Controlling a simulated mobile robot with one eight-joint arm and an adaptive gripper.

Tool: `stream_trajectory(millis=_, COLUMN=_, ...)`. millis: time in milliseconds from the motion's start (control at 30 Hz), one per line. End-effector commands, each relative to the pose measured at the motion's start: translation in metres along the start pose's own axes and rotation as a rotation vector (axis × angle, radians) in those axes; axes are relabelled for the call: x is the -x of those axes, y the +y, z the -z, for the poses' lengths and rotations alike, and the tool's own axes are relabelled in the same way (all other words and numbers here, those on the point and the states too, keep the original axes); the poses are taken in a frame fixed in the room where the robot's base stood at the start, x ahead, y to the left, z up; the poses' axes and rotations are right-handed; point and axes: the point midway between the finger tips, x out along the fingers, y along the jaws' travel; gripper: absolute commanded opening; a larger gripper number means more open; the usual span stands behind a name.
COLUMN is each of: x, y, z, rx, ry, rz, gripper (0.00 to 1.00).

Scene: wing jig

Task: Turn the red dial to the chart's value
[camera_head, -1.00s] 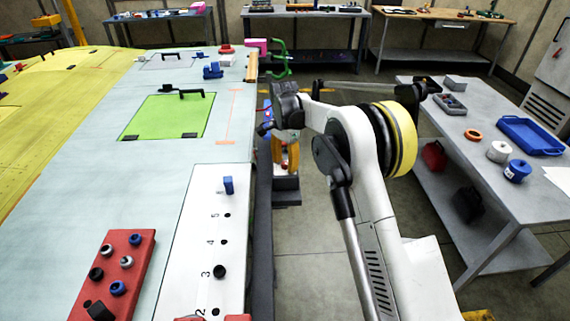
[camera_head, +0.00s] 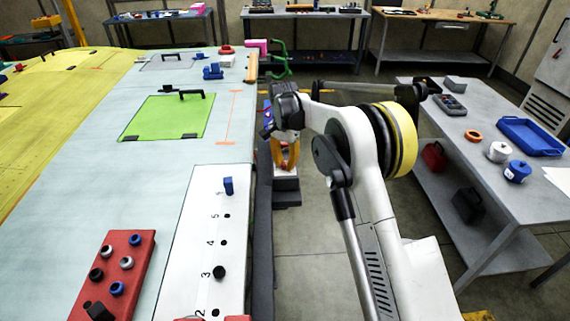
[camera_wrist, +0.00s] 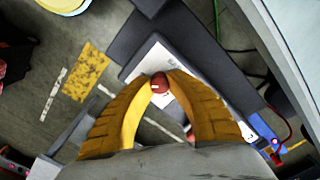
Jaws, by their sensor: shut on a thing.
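My gripper (camera_wrist: 160,84) has two ribbed orange-yellow fingers, and their tips are closed on the small red dial (camera_wrist: 158,78) in the wrist view. A short white mark shows on the dial's face. The dial sits over a white plate (camera_wrist: 146,66) with some dark print, too small to read and partly covered by the fingers. In the head view my gripper (camera_head: 286,153) points down beside the right edge of the wing bench, over a small white-topped unit (camera_head: 286,172). The dial is hidden there. I cannot make out the chart or its value.
A white numbered strip (camera_head: 205,240) with a blue peg and a red block (camera_head: 118,262) with several knobs lie on the bench (camera_head: 75,190). A green panel (camera_head: 170,116) lies farther back. A grey table (camera_head: 470,150) stands right, with open floor between.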

Motion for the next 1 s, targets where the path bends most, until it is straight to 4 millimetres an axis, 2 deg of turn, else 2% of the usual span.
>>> stream_trajectory(millis=600, x=0.0002, y=-0.0004, z=-0.0002, rx=0.557, ry=0.011, rz=0.0, gripper=0.0)
stream_trajectory(millis=1000, x=0.0003, y=-0.0005, z=-0.0002, rx=0.766, ry=0.015, rz=0.001, gripper=0.0)
